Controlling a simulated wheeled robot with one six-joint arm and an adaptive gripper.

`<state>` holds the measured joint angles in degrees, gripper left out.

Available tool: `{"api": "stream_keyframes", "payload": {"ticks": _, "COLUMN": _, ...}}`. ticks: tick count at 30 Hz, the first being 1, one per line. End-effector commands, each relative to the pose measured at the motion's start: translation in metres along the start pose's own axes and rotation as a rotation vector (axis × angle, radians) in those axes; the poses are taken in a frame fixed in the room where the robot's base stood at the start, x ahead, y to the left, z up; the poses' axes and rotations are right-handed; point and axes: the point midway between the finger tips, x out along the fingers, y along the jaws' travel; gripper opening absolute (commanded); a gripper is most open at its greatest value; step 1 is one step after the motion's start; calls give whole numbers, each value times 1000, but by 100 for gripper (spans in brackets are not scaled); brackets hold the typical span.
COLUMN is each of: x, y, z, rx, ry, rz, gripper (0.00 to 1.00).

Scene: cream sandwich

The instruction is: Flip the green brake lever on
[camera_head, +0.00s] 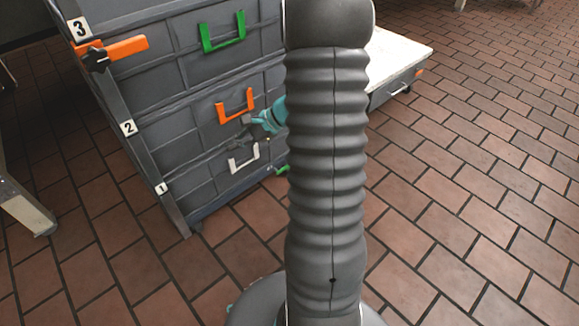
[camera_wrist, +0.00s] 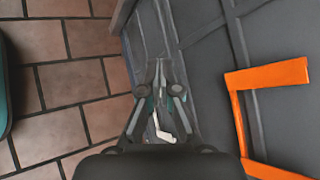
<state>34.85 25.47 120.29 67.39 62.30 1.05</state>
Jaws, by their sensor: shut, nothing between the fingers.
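A small green piece (camera_head: 281,170) shows low by the cabinet's right side in the head view, mostly hidden behind my column. It may be the green brake lever, but I cannot tell its position. No green lever shows in the wrist view. My gripper (camera_head: 248,119) is in front of the drawer unit, between the orange handle (camera_head: 236,106) and the white handle (camera_head: 243,158). In the wrist view my gripper (camera_wrist: 160,68) is shut and empty, with its fingertips together near the cabinet's edge.
The grey drawer cabinet (camera_head: 155,60) carries a green handle (camera_head: 222,45) on top and an orange latch (camera_head: 125,48) at the left. The orange handle (camera_wrist: 240,80) is close at right in the wrist view. Brick floor (camera_head: 460,180) lies open at right.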

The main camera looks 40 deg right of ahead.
Motion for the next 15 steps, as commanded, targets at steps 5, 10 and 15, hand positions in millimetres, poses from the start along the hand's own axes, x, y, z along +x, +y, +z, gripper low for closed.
{"api": "stream_keyframes", "payload": {"ticks": 5, "x": 8, "y": 8, "z": -93, "rx": 250, "ry": -23, "rz": -175, "gripper": 0}}
{"api": "stream_keyframes", "payload": {"ticks": 10, "x": 9, "y": 28, "z": -180, "rx": 471, "ry": -31, "rz": -351, "gripper": 0}}
{"api": "stream_keyframes", "payload": {"ticks": 15, "x": 8, "y": 66, "z": -269, "rx": 686, "ry": -25, "rz": -538, "gripper": 0}}
